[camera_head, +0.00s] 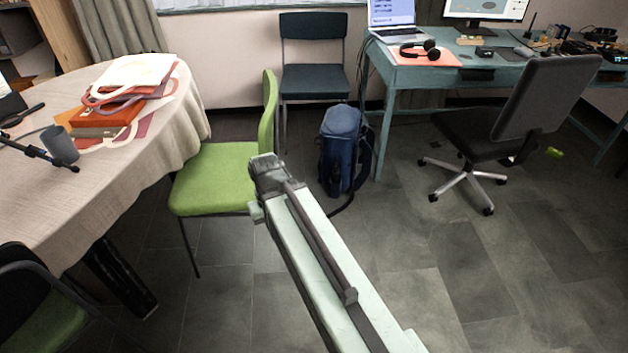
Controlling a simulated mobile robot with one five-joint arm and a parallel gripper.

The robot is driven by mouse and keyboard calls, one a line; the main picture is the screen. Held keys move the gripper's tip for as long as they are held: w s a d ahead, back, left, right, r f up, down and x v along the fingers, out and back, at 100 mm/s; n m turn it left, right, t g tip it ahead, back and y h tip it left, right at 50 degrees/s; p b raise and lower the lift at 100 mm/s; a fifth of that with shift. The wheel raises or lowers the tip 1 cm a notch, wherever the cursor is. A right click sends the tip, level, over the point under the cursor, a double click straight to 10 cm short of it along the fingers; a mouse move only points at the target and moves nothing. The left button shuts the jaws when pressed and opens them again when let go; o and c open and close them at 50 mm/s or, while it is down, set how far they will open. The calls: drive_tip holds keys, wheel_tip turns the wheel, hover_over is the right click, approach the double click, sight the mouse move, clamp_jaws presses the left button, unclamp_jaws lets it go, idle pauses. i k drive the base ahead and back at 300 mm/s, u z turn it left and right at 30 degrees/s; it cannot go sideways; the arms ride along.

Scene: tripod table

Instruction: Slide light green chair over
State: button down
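The light green chair (216,172) stands upright beside the round table, its seat facing left and partly at the table's edge. Its thin backrest (269,112) is seen almost edge-on at the right of the seat. My arm reaches up from the bottom right. My gripper (264,170) is at the arm's far end and overlaps the chair's right side, just below the backrest, in the picture. I cannot tell whether it touches the chair. Its fingers are not clear enough to tell open from shut. The arm hides the floor behind it.
The cloth-covered round table (180,125) holds bags, a mug and a small tripod. A dark chair (315,75) and a blue backpack (343,150) stand behind. An office chair (510,115) is by the desk (400,90). A second green-seated chair (45,320) is front left. Floor is free at right.

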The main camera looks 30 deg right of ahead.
sight(215, 182)
drive_tip(key=u, duration=2.95)
drive_tip(key=k, duration=2.4)
drive_tip(key=z, duration=1.2)
drive_tip(key=i, duration=1)
drive_tip(key=u, duration=0.1)
